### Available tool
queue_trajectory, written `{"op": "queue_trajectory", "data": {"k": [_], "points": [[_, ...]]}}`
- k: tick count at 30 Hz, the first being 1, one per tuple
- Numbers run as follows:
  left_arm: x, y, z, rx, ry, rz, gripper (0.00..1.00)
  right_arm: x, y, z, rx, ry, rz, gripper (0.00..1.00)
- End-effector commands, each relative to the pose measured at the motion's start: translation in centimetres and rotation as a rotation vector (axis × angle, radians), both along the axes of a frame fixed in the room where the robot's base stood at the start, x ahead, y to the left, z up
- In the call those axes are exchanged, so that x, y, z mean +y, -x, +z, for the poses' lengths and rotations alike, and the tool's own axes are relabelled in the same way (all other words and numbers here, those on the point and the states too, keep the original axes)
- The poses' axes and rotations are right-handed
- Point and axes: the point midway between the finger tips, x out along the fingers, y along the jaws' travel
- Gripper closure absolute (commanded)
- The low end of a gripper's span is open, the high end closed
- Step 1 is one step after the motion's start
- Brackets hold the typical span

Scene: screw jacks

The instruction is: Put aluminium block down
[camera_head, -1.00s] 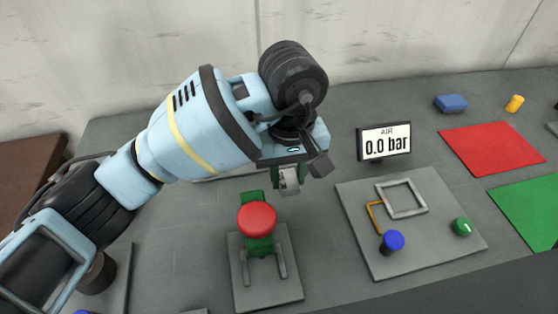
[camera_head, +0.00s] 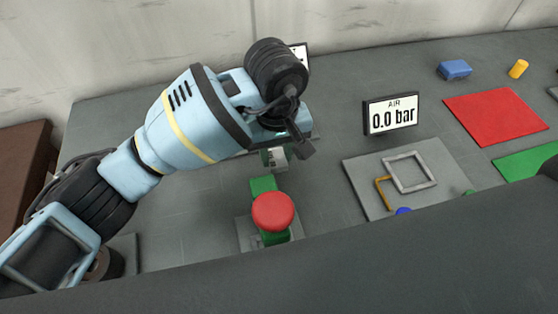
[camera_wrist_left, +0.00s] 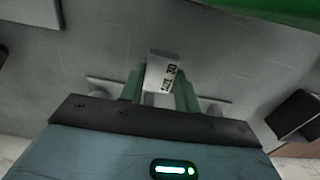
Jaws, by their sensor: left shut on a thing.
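The aluminium block (camera_wrist_left: 163,75) is a small silver piece marked "SIZE 30" in the left wrist view. It sits between the green fingers of my left gripper (camera_wrist_left: 160,88), which is shut on it. In the head view the block (camera_head: 278,158) shows below my left gripper (camera_head: 272,157), behind the green screw jack (camera_head: 263,186) with its red round top (camera_head: 273,211). I cannot tell whether the block touches the table. My right gripper is not in view; a dark arm part crosses the bottom of the head view.
An air display (camera_head: 391,115) reads 0.0 bar. A grey plate (camera_head: 437,158) with a square frame (camera_head: 409,171) lies right of the jack. A red mat (camera_head: 496,117), a green mat (camera_head: 525,162), a blue block (camera_head: 454,69) and a yellow cylinder (camera_head: 518,68) are farther right.

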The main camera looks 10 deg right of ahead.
Motion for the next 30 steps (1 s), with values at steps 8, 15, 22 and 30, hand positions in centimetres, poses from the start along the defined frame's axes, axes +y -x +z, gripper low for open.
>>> {"op": "queue_trajectory", "data": {"k": [8, 15, 22, 30], "points": [[0.0, 0.0, -0.8, 0.0, 0.0, 0.0, 0.92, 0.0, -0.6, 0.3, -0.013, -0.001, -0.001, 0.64], [0.0, 0.1, -3.7, 0.002, 0.0, 0.001, 0.92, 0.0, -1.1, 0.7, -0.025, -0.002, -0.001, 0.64], [0.0, 0.0, -4.2, -0.002, 0.0, -0.001, 0.92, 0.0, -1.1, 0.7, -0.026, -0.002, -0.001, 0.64], [0.0, 0.0, -4.6, -0.001, -0.001, -0.001, 0.63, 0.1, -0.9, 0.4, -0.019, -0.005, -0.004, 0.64]]}}
